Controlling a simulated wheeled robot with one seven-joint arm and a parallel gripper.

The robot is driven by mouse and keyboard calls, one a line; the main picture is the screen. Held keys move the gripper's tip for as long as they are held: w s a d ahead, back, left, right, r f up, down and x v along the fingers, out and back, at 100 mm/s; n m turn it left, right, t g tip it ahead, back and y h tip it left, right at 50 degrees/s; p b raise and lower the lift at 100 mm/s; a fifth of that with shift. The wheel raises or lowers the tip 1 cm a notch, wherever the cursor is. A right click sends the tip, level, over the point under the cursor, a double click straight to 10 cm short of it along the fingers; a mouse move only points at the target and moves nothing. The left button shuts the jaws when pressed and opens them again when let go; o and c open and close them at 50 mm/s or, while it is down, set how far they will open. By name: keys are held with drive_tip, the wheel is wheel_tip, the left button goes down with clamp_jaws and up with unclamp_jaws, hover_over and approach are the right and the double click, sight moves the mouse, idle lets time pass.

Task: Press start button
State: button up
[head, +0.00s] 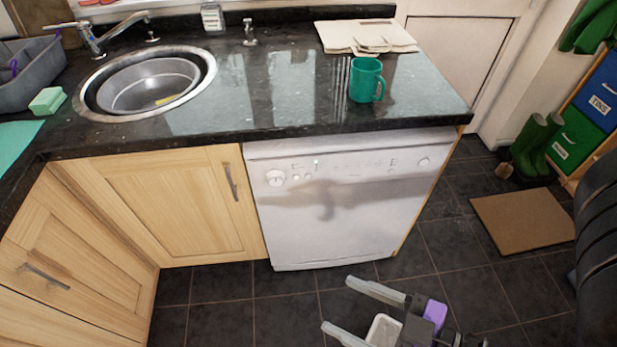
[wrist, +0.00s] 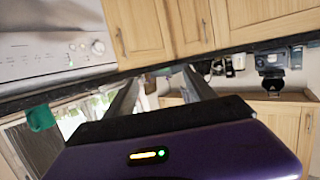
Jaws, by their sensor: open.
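The white dishwasher (head: 340,215) stands under the counter, its door closed. Its control panel (head: 340,170) runs along the top, with a dial (head: 275,178) at the left, small buttons near it and a round control (head: 424,162) at the right. I cannot read which control is the start button. My gripper (head: 337,305) is open and empty, its two grey fingers pointing left, in front of the dishwasher and apart from it. In the wrist view the fingers (wrist: 160,92) are spread, and the dishwasher (wrist: 45,22) panel shows at the upper left, turned over.
The black counter (head: 255,95) above holds a green mug (head: 366,80), a cutting board (head: 365,37) and a round sink (head: 147,83). Wooden cabinets (head: 160,205) are on the left. Green boots (head: 537,145) and a brown mat (head: 522,220) are on the right. The tiled floor in front is clear.

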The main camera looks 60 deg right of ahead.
clamp_jaws()
idle(1.7)
